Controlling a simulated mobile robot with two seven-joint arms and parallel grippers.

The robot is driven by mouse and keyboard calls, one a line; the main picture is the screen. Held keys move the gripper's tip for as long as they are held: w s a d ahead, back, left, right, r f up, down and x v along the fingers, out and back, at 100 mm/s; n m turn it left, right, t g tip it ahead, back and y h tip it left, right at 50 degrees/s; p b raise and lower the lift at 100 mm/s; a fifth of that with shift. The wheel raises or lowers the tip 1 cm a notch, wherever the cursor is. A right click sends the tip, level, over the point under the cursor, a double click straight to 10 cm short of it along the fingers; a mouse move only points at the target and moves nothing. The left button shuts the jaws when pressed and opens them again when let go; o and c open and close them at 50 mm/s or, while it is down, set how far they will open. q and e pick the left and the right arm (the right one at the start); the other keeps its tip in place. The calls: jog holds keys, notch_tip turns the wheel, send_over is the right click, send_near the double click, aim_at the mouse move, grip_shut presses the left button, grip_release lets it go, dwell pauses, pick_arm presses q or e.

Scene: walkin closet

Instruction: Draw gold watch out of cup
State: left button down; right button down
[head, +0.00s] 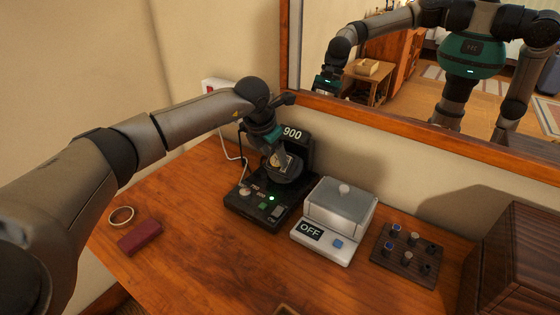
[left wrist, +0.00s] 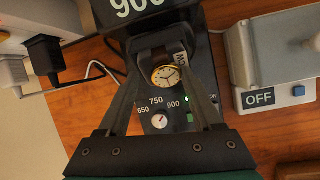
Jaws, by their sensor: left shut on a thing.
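The gold watch (left wrist: 166,76), with a pale round dial, sits on a dark block between the fingertips of my left gripper (left wrist: 168,62) in the left wrist view. The left gripper (head: 277,155) is shut on it. In the head view the gripper reaches down to a dark round cup (head: 287,174) on a black winder (head: 248,211) with a "900" display. The watch is mostly hidden there. I cannot tell how deep in the cup it sits. My right gripper is not in view.
A white box device (head: 325,250) marked OFF stands right of the winder. A dark peg board (head: 405,255) and brown cabinet (head: 525,265) are further right. A ring (head: 121,215) and red case (head: 140,237) lie left. A mirror (head: 420,70) hangs behind. The front middle is clear.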

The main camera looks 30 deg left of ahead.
pick_arm(q)
jog(key=shift+s+r+p, duration=0.8)
jog(key=shift+s+p, duration=0.1)
jog(key=shift+p, duration=0.1)
jog(key=shift+s+p+v, duration=0.2)
jog(key=shift+p+v, duration=0.9)
jog(key=shift+v, duration=0.25)
jog(key=shift+s+a, duration=0.1)
jog(key=shift+a, duration=0.05)
